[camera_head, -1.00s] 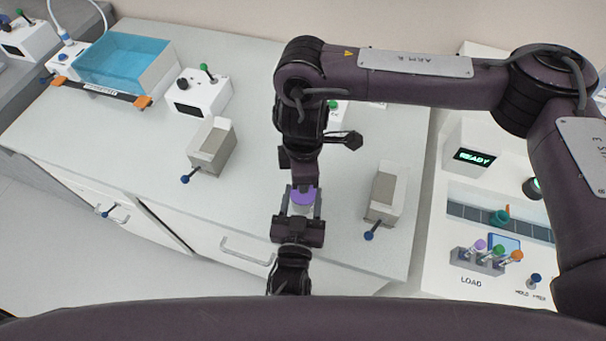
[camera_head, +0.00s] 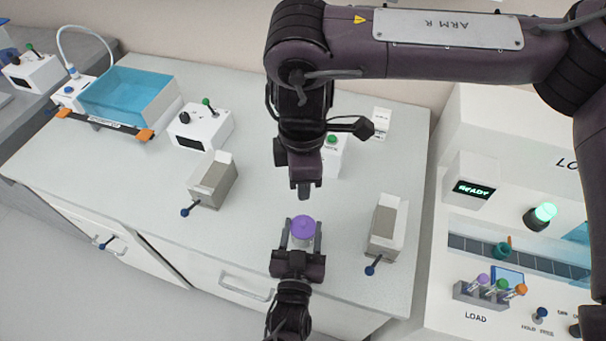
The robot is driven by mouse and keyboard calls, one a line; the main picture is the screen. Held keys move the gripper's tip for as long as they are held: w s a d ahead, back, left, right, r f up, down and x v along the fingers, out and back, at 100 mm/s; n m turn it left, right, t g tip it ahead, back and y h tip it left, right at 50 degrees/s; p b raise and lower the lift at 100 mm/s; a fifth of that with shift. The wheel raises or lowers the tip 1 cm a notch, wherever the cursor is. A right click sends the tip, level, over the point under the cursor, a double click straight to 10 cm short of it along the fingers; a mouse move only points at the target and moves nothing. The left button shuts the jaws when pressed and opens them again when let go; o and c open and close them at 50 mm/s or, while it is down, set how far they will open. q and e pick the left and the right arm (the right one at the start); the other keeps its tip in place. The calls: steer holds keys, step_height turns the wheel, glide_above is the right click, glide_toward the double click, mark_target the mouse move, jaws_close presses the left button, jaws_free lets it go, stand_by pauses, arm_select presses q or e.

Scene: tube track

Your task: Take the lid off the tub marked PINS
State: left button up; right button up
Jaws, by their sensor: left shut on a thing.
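A small pale tub (camera_head: 301,242) with a purple lid (camera_head: 303,226) stands upright near the front edge of the bench. The purple lid sits on its top. No PINS lettering is readable on it. My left gripper (camera_head: 302,233) reaches in from the front, with a finger on each side of the tub, shut on it below the lid. My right gripper (camera_head: 304,194) points down just behind the tub, apart from the lid. Its fingers are seen edge-on, so I cannot tell whether they are open, and nothing shows in them.
Two grey blocks with blue-knobbed levers stand left (camera_head: 212,181) and right (camera_head: 387,226) of the tub. A blue water bath (camera_head: 130,95) and a white control box (camera_head: 200,126) are at the back left. A loading machine (camera_head: 470,235) with a tube rack is at right.

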stand_by(0.3)
arm_select(q)
steer(key=o, duration=1.5)
steer(key=shift+c, duration=0.2)
